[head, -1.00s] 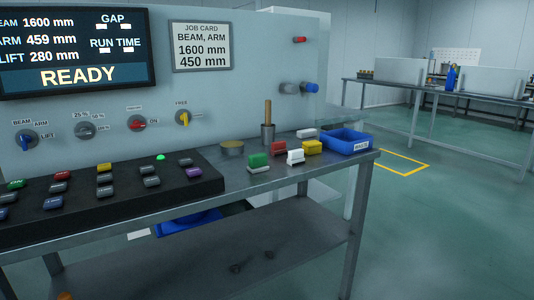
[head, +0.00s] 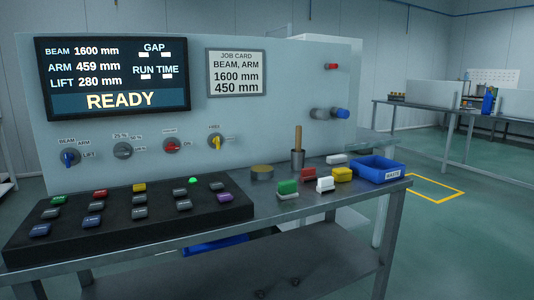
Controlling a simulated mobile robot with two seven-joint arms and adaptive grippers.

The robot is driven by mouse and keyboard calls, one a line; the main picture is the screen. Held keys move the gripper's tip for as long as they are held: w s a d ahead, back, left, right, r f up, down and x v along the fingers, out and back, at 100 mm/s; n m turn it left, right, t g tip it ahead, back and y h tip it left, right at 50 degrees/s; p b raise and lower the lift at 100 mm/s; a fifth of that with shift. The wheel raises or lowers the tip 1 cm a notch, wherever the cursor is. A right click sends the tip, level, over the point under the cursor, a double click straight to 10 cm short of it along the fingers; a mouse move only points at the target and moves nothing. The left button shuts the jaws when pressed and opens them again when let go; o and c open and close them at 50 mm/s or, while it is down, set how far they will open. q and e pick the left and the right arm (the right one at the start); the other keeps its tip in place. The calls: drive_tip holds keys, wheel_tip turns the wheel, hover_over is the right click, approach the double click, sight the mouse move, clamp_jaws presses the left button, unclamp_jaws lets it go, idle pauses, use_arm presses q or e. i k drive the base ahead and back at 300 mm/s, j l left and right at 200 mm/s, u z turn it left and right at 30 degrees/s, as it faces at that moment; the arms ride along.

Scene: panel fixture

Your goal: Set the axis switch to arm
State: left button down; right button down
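The axis switch is a round selector with a blue knob (head: 70,156) at the left of the panel, with labels BEAM, ARM and LIFT around it. The knob is small, and I cannot tell for sure which label it points to. The display (head: 112,78) above it reads BEAM 1600 mm, ARM 459 mm, LIFT 280 mm and READY. The job card (head: 236,73) reads BEAM, ARM, 1600 mm, 450 mm. Neither of my grippers is in view.
Grey, red and yellow selectors (head: 215,142) sit right of the axis switch. A black button box (head: 130,215) stands on the bench below. Right of it are a tin (head: 262,172), a cup with a wooden handle (head: 298,158), coloured blocks (head: 288,189) and a blue tray (head: 378,172).

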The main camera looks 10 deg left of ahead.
sight(68, 158)
drive_tip(key=u, duration=1.35)
